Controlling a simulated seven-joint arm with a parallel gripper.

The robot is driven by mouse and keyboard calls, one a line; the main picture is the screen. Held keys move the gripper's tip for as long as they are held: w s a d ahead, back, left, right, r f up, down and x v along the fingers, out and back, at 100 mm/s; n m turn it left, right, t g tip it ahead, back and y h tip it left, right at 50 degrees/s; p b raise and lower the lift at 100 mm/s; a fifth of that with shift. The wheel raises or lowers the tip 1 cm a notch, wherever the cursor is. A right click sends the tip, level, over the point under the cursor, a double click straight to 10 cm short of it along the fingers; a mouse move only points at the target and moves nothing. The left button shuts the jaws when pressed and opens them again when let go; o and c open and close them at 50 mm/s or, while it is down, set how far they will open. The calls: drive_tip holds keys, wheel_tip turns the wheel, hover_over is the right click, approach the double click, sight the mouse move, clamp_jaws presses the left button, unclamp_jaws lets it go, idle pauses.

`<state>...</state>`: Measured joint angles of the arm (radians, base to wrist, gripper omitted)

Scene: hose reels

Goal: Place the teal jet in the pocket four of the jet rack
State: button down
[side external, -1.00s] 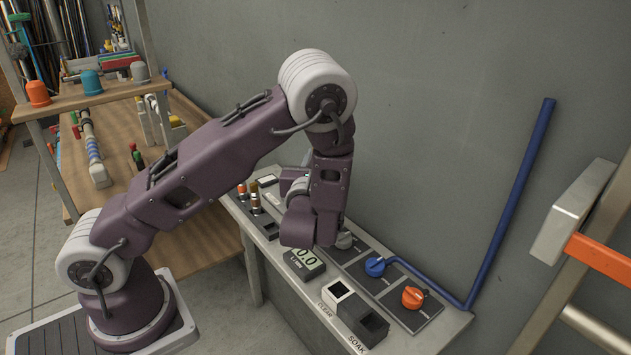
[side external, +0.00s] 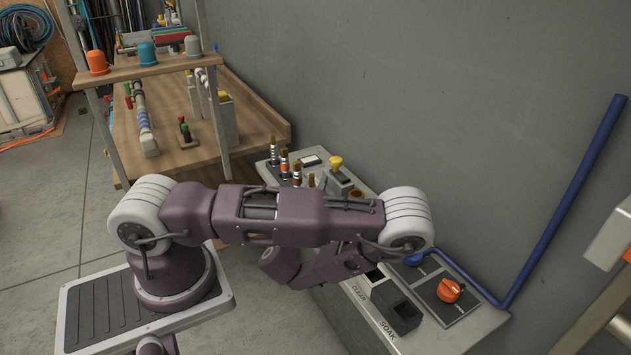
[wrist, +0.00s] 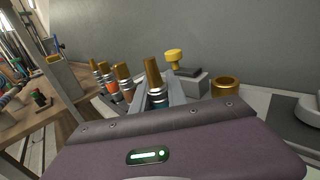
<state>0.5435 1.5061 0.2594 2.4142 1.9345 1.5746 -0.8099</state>
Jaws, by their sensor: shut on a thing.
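My gripper (wrist: 157,98) is shut on the teal jet (wrist: 155,80), which has a brass top and a teal body and stands roughly upright between the fingers in the wrist view. Its lower end is hidden behind my gripper housing. The jet rack (wrist: 100,104) lies just left of it, with several brass-topped jets standing in a row; one has an orange band (wrist: 123,82). In the side view the row of jets (side external: 284,160) shows behind my arm, which hides my gripper there. I cannot tell whether the held jet is inside a pocket or above it.
A yellow knob (wrist: 174,56) on a grey block and a brass ring (wrist: 225,86) stand right of the held jet. The CLEAR and SOAK boxes (side external: 397,310) and an orange dial (side external: 450,290) are at the bench's near end. A wooden workbench (side external: 200,150) is to the left.

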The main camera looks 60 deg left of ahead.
drive_tip(key=c, duration=1.3)
unclamp_jaws()
drive_tip(key=shift+f, duration=0.1)
drive_tip(key=v, duration=0.7)
drive_tip(key=shift+s+d, duration=0.2)
drive_tip(key=shift+r, duration=0.25)
